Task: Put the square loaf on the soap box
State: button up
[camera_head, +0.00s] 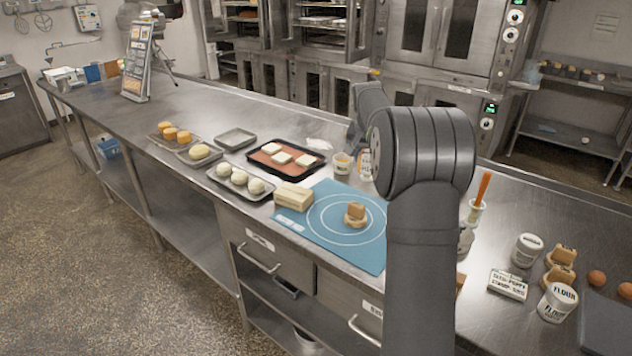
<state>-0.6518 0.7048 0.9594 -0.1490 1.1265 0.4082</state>
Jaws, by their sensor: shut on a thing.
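My arm rises in the front, and its forearm reaches back over the steel counter. My gripper is not visible; the arm hides that area, so I cannot see what it holds. I cannot single out the square loaf for sure. Several square pale pieces (283,156) lie on a dark tray. A cream block (294,195) sits at the left edge of the blue mat (320,222); I cannot tell whether it is the soap box. A small tan block on a round base (356,214) stands on the mat. A white labelled box (508,284) lies at right.
A tray of pale round dough (240,179), an empty grey tray (236,138) and orange pieces (168,131) stand left. A flour tub (557,302), a white jar (526,250) and eggs (597,278) stand right. The counter's far left stretch is mostly clear.

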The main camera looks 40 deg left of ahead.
jog(key=s+a+r+n+g+y, duration=0.1)
jog(key=s+a+n, duration=0.1)
jog(key=s+n, duration=0.15)
jog(key=s+a+r+n+y, duration=0.1)
jog(key=s+a+r+n, duration=0.1)
jog(key=s, duration=0.3)
send_near(301, 191)
jog(key=shift+w+a, duration=0.55)
jog(key=shift+w, duration=0.1)
jog(key=shift+a+f, duration=0.15)
jog(key=shift+f, duration=1.95)
jog(key=shift+f, duration=0.15)
jog(key=o, duration=1)
jog(key=v, duration=1.2)
